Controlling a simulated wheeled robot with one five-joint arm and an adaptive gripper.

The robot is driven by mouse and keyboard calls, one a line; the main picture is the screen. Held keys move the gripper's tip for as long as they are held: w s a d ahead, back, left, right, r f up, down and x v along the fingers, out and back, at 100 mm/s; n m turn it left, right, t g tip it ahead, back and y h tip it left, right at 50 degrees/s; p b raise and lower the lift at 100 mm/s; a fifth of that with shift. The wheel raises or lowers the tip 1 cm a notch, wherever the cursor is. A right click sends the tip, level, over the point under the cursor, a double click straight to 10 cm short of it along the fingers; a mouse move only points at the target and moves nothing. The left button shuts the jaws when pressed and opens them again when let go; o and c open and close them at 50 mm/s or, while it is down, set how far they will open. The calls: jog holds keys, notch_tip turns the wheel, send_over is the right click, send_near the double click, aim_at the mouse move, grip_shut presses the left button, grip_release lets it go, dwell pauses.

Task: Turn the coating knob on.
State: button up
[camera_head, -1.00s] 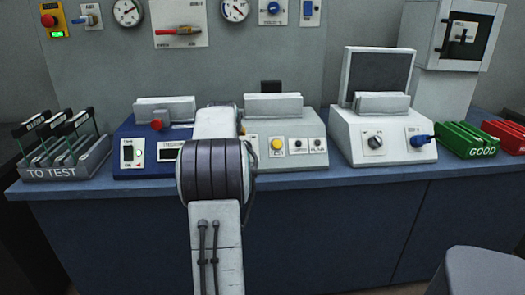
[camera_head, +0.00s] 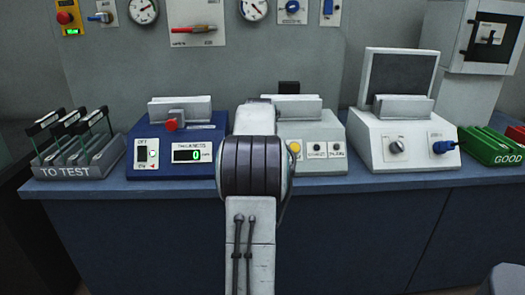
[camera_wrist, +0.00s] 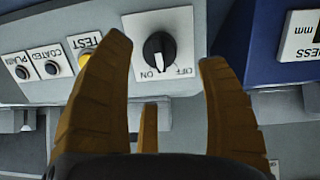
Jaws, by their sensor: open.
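The knob (camera_wrist: 159,56) is black and round on a white ON/OFF plate (camera_wrist: 178,26) in the wrist view. It is on the grey unit (camera_head: 311,129) that also carries the TEST button and the COATED and PLAIN lamps. A white mark on the knob points towards the picture's bottom, near the lettering; I cannot tell its exact setting. My gripper (camera_wrist: 168,68) is open, with its yellow-brown fingers to the left and right of the knob, and I see no contact. In the head view my arm hides the knob and gripper.
The yellow TEST button (camera_wrist: 84,62) is close to my left finger. The blue thickness unit (camera_head: 176,147) stands left of my arm in the head view. The white screen unit (camera_head: 405,140) stands to the right. The TO TEST rack (camera_head: 76,160) is at the far left.

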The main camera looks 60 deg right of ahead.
jog(key=shift+x, duration=3.25)
jog(key=c, duration=1.2)
jog(key=shift+r+m+p, duration=0.15)
jog(key=shift+m+p, duration=0.15)
jog(key=shift+p, duration=0.15)
jog(key=shift+m, duration=0.4)
jog(key=o, duration=1.2)
jog(key=shift+w, duration=0.1)
